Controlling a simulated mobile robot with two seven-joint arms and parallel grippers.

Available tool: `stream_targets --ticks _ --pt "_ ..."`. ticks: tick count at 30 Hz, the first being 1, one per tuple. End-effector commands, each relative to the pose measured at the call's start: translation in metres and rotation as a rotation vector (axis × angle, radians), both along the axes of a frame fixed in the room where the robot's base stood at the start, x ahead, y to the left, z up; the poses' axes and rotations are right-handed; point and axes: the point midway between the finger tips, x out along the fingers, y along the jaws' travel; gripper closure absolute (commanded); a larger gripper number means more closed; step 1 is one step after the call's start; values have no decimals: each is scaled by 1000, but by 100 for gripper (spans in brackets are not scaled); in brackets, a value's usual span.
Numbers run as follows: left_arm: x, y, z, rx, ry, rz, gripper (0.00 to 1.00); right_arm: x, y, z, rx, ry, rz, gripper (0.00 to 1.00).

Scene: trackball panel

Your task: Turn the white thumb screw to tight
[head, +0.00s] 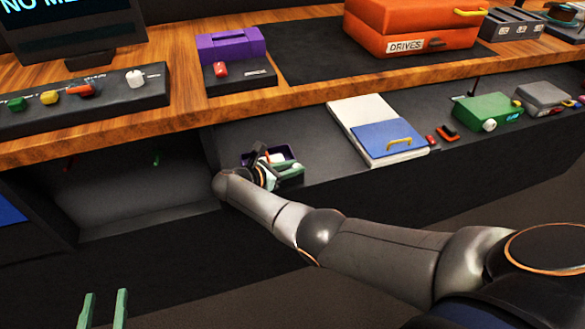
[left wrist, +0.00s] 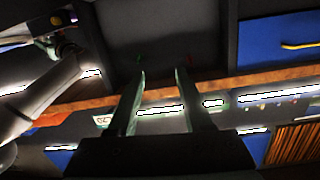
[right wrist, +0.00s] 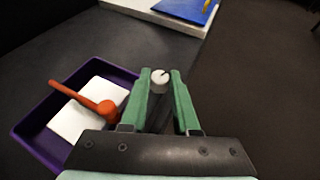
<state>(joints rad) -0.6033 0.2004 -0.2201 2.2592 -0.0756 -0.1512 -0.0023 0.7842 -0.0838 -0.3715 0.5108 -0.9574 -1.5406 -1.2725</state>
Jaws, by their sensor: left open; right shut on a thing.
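In the right wrist view a white thumb screw (right wrist: 160,78) with a dark line on its top sits between the green fingertips of my right gripper (right wrist: 160,84), which is shut on it. In the head view my right gripper (head: 287,174) is on the lower shelf beside a purple tray, and its arm and wrist hide the screw. My left gripper (head: 103,300) is open and empty at the bottom left, away from the shelf. Its two separated fingers also show in the left wrist view (left wrist: 160,76).
A blue-and-white folder (head: 362,115) and a green box (head: 487,110) lie further right. A control panel (head: 110,95) stands on the wooden counter.

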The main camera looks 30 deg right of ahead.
Motion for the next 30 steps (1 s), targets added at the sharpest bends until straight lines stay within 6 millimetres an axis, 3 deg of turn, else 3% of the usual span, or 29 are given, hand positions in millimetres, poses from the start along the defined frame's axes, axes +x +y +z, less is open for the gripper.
stream_targets --ticks 8,9,16,28,30 --pt "0 0 0 1 -1 0 50 0 -2 1 -3 -2 -3 100" --pt "0 0 0 0 -1 0 50 0 -2 1 -3 -2 -3 68" --pt "0 0 0 0 0 0 50 0 -1 1 -2 -1 0 42" --pt "0 0 -2 0 20 2 50 0 -2 2 -1 0 0 41" --pt "-4 0 -19 1 83 7 50 0 -4 4 -1 0 0 41"
